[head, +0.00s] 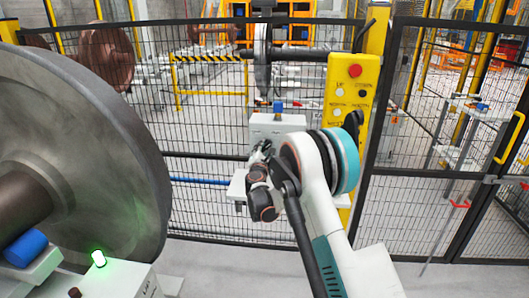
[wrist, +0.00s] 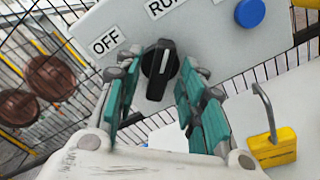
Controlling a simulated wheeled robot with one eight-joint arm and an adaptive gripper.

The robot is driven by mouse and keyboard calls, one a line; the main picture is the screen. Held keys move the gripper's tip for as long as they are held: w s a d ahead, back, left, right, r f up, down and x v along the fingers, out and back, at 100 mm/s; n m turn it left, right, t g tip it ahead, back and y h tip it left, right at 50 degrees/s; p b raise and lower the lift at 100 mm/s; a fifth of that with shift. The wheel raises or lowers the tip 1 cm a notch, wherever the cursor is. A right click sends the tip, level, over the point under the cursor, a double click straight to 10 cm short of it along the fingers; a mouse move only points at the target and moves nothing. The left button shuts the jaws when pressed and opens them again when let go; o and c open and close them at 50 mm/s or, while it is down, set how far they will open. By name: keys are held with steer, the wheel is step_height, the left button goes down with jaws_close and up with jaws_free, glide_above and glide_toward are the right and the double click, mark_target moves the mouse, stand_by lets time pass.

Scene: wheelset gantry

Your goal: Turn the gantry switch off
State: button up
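The black rotary gantry switch (wrist: 158,68) sits on a light grey panel (wrist: 215,50) in the wrist view. Its white line points up in the picture, roughly toward the RUN label (wrist: 163,7). The OFF label (wrist: 105,41) is to its left. My gripper (wrist: 160,78) is open, with a teal-padded finger on either side of the switch and gaps between. Whether the fingertips touch it I cannot tell. In the head view my gripper (head: 262,150) is at the front of the grey box (head: 285,122), and the switch is hidden.
A blue button (wrist: 249,12) and a yellow padlock (wrist: 272,148) are right of the switch. A black mesh fence (head: 210,140) stands behind the box. A yellow control post (head: 350,90) is to the right. A large wheel (head: 90,130) and a lit green lamp (head: 98,258) are left.

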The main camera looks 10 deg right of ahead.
steer(key=shift+c, duration=0.6)
jaws_close()
steer(key=shift+n, duration=0.3)
steer(key=n, duration=0.4)
steer(key=shift+b, duration=0.3)
steer(key=n, duration=0.4)
steer(key=shift+n, duration=0.4)
steer(key=n, duration=0.4)
steer(key=shift+n+b, duration=0.3)
steer(key=shift+b, duration=0.05)
steer(key=shift+n, duration=1.9)
